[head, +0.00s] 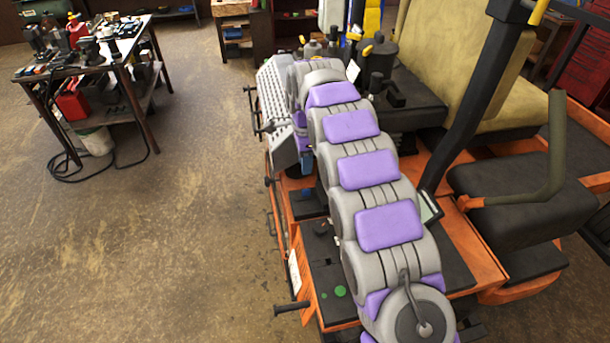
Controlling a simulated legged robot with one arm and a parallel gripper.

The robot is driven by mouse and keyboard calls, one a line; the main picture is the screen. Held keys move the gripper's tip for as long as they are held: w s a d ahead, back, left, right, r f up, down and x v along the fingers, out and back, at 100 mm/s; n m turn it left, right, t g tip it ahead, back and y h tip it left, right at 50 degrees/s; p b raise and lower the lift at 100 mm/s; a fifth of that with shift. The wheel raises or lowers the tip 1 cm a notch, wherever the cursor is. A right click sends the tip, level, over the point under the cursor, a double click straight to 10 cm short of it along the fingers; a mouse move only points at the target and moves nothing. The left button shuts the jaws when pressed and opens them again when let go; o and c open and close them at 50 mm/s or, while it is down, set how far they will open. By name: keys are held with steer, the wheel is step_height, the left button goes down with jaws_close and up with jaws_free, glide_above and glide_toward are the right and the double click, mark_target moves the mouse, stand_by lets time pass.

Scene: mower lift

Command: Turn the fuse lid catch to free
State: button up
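I cannot pick out a fuse lid or its catch in the head view. The orange and black mower (465,262) fills the right half. My grey and purple arm reaches away from me over the mower's left side. It covers a strip of the deck from the front to the far end. My gripper does not show; the far end of the arm hides whatever lies beyond it. A round green spot (340,291) with a smaller one beside it shows on the black deck panel (322,262), left of the arm.
A grey slotted metal unit (275,100) stands left of the arm's far end. Black handles (292,308) stick out on the mower's left. Seats and a control lever (556,150) are at right. A tool table (100,60) stands far left. The floor between is clear.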

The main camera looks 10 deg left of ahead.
step_height(320, 180, up, 6)
steer(key=shift+r, duration=0.25)
steer(key=shift+a, duration=0.1)
stand_by(0.5)
